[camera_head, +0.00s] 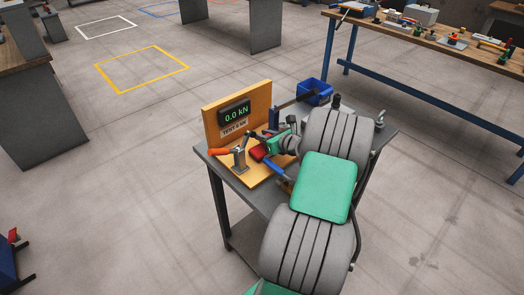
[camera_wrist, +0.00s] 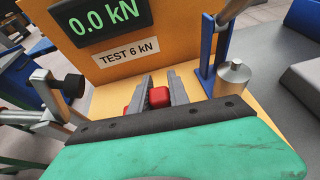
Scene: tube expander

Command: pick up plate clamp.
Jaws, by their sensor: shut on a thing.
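A red piece (camera_wrist: 160,97), seemingly the plate clamp, sits between the two grey fingers of my gripper (camera_wrist: 162,86) in the wrist view. The fingers are shut on it. Only its red parts show; the rest is hidden by the fingers and the green and black wrist housing. In the head view a red part (camera_head: 259,152) shows at my gripper, low over the wooden base of the test stand (camera_head: 236,110). I cannot tell whether it touches the base.
The stand's upright board has a display (camera_wrist: 100,16) reading 0.0 kN and a "TEST 6 kN" label (camera_wrist: 124,53). A silver cylinder (camera_wrist: 232,77) and a blue post (camera_wrist: 208,57) stand close on the right. An orange-handled lever (camera_head: 224,151) is at left. A blue bin (camera_head: 314,91) sits behind.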

